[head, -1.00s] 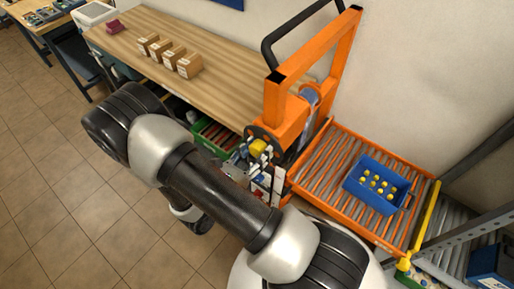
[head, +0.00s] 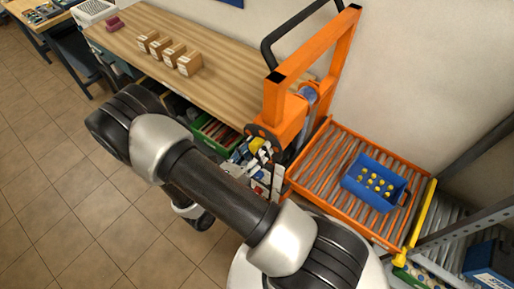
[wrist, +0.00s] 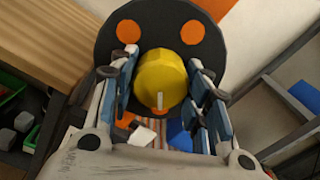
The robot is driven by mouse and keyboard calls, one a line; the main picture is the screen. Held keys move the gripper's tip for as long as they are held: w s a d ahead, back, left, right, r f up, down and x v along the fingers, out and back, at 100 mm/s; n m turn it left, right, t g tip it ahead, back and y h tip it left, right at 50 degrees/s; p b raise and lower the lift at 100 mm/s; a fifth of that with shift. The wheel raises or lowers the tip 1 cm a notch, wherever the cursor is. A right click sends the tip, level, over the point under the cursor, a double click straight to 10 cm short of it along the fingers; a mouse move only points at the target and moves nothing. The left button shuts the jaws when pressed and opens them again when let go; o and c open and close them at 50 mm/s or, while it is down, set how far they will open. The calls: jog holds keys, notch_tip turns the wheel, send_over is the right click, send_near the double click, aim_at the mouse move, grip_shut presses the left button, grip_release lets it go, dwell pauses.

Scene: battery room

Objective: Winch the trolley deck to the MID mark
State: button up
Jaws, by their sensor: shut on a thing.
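The orange trolley (head: 276,100) stands against the wall beside the bench. Its roller deck (head: 320,165) carries a blue bin (head: 352,182) holding several yellow-topped items. A black winch wheel (head: 252,131) with a yellow knob (head: 256,145) is on the trolley's near side. My gripper (wrist: 163,95) is shut on the knob, with a finger on each side. In the head view my arm partly hides the gripper (head: 248,157). No MID mark is readable.
A wooden bench (head: 215,85) with several small cardboard boxes (head: 189,64) is left of the trolley. A green crate (head: 222,134) sits below it. A roller rack (head: 440,235) stands right of the deck, beyond a yellow bar (head: 421,220). Tiled floor is clear at left.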

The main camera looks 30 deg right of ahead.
jog(key=o, duration=1.1)
jog(key=shift+c, duration=0.2)
jog(key=v, duration=1.2)
jog(key=shift+r, duration=0.1)
dwell(0.3)
